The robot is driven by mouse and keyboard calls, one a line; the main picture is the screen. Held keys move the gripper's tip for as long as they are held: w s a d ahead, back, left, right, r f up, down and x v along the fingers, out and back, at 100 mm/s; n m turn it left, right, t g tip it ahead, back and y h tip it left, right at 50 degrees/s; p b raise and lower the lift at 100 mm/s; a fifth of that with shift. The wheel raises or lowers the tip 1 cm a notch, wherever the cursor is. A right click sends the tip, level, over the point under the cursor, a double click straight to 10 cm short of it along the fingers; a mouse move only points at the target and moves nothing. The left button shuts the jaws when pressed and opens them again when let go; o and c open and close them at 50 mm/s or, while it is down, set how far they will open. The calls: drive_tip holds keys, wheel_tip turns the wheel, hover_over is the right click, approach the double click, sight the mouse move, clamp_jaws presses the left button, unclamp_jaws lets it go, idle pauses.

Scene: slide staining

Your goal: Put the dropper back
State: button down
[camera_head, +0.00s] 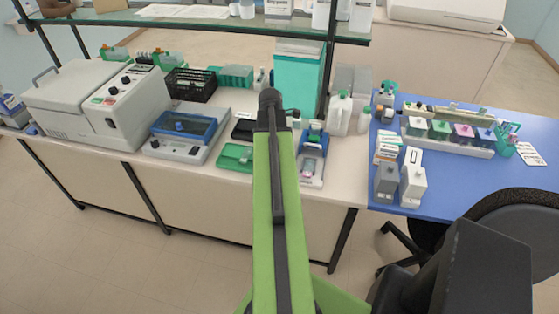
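My green and black arm rises up the middle of the picture, and its dark far end, where my gripper (270,98) is, lies over the white bench. The fingers cannot be made out, and I cannot tell whether they hold anything. No dropper can be picked out for certain at this size. A white staining rack (450,143) with several coloured jars, green, pink, purple and blue, stands on the blue table (462,190) at the right. A green holder (506,139) stands at the rack's right end.
Grey and white dispensers (412,180) stand near the blue table's front edge. White bottles (341,114), a green tray (235,157), a blue-topped device (187,130) and a large machine (98,100) crowd the white bench. A shelf (200,25) hangs above. A black chair (515,215) stands at right.

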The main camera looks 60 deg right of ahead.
drive_tip(key=shift+r, duration=0.1)
drive_tip(key=shift+f, duration=0.4)
drive_tip(key=c, duration=1.2)
unclamp_jaws()
drive_tip(key=shift+r, duration=0.1)
drive_tip(key=r+p, duration=0.8)
drive_tip(key=w+a+r+p, duration=0.1)
drive_tip(key=r+p, duration=0.3)
drive_tip(key=shift+w+r, duration=0.1)
drive_tip(key=shift+r, duration=0.2)
